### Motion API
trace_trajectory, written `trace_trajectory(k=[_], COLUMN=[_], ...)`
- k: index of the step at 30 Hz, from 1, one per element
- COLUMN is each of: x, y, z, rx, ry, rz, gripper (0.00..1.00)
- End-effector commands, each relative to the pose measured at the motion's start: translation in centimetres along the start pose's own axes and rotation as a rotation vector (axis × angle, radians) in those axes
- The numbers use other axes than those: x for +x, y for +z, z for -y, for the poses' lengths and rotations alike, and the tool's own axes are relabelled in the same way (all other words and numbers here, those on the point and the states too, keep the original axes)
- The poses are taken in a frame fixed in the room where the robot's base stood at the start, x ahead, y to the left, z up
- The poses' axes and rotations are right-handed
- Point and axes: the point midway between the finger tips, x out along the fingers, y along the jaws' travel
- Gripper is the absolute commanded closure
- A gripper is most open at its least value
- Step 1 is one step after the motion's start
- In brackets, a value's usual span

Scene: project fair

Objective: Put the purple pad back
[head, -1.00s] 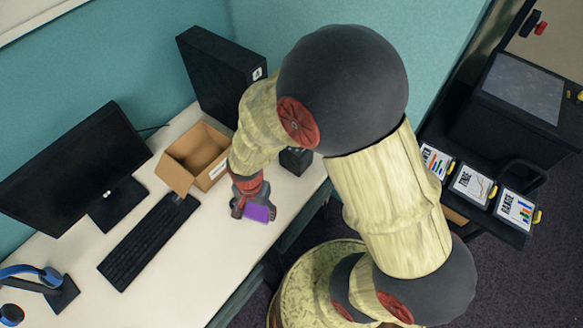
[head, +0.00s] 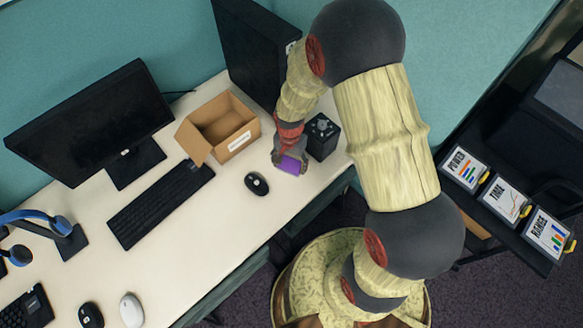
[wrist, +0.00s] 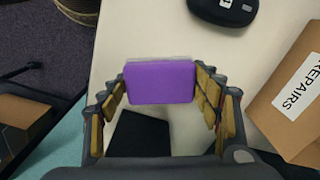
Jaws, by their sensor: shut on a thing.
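The purple pad (head: 289,165) is between the fingers of my gripper (head: 290,158), above the white desk near its right end. In the wrist view the pad (wrist: 161,82) fills the gap between the two fingertips of my gripper (wrist: 162,88), which is shut on it. The pad looks clear of the desk in the head view, though its exact height is hard to tell. The fingers cover part of it.
An open cardboard box (head: 222,128), labelled REPAIRS in the wrist view, stands left of my gripper. A black mouse (head: 257,184) lies close by. A black cube-like device (head: 322,137) stands just right. A dark cart with labelled cards (head: 506,197) is at the right.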

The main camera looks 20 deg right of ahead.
Motion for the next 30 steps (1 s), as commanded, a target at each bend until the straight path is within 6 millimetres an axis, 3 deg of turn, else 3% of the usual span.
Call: trace_trajectory(k=[11,16,29,30], x=[2.7,5.3,5.8,5.8], y=[-2.1,-2.0,-2.0,-2.0], z=[0.5,0.5,0.5,0.5], rx=[0.001,0.0,0.0,0.0], ry=[0.0,0.001,-0.001,-0.001], rz=[0.0,0.001,-0.001,-0.001], gripper=[0.6,0.6,0.6,0.35])
